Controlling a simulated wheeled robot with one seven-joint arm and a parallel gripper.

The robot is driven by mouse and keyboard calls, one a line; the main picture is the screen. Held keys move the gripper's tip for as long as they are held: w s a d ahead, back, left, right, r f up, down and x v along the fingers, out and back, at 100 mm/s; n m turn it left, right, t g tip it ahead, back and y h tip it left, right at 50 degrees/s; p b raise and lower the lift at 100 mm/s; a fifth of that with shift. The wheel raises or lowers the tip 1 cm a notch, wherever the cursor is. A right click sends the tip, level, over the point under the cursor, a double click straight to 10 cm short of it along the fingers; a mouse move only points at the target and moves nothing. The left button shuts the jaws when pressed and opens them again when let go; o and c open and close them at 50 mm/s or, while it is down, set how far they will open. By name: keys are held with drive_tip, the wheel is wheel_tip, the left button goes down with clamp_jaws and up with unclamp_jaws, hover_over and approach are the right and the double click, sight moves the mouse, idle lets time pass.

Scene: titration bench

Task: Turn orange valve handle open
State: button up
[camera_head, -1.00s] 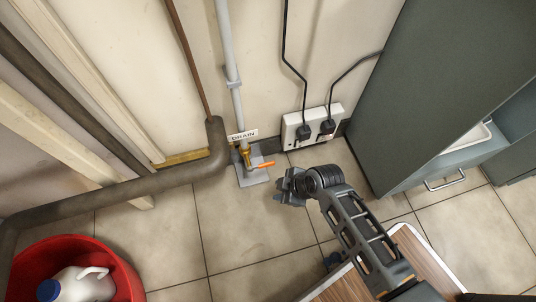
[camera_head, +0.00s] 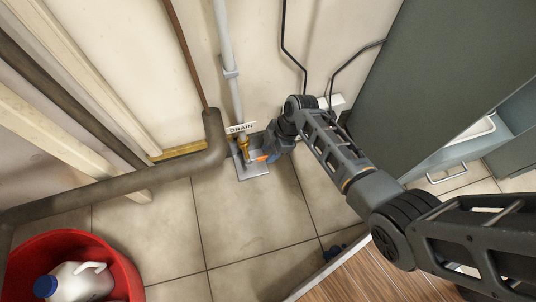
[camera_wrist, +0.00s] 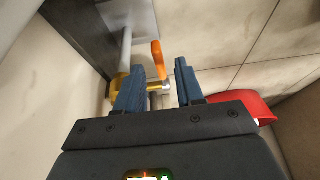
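The orange valve handle (camera_head: 262,158) shows in the head view as a small orange tip beside my gripper (camera_head: 269,151), partly hidden by it. It sits on a brass valve (camera_head: 243,148) at the foot of a grey pipe (camera_head: 230,80), by the DRAIN label (camera_head: 241,128). In the wrist view the orange handle (camera_wrist: 158,60) lies just beyond the gap between the two blue fingers of my gripper (camera_wrist: 159,75). The fingers are apart and nothing is clamped between them. The brass valve body (camera_wrist: 125,80) is partly behind the left finger. Contact with the handle cannot be told.
A wall socket (camera_head: 335,104) with black cables is behind my arm. A grey cabinet (camera_head: 440,70) stands at the right. A thick brown pipe (camera_head: 120,187) runs along the left. A red bucket (camera_head: 115,262) holds a white jug (camera_head: 80,282).

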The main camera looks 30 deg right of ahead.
drive_tip(key=shift+x, duration=0.95)
drive_tip(key=shift+r, duration=0.1)
drive_tip(key=shift+c, duration=0.2)
clamp_jaws()
idle(0.5)
